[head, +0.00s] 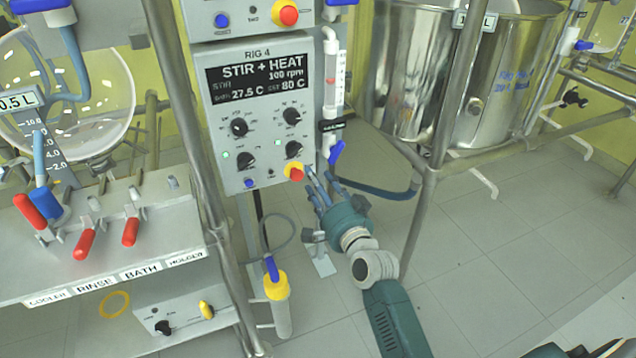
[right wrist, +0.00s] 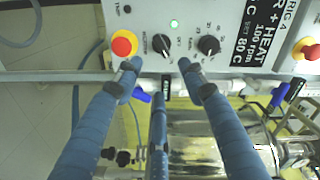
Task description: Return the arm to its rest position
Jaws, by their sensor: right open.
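My right gripper (head: 318,180) is in front of the lower right corner of the Rig 4 control panel (head: 222,172). Its blue fingers are spread and hold nothing. In the right wrist view the open fingers (right wrist: 158,76) point at the panel's edge, with the red stop button (right wrist: 124,43) beyond one fingertip and a black knob (right wrist: 209,45) beyond another. In the head view the red stop button (head: 294,173) is just left of the fingertips; I cannot tell whether they touch. My right arm reaches in from the bottom. My left gripper is not in view.
A blue valve handle (head: 337,152) is close to the fingers. A metal frame post (head: 428,205) stands right of the arm, before a steel vessel (head: 505,85). A bench with red-handled clamps (head: 84,243) is at left. A yellow-topped cylinder (head: 280,305) stands below.

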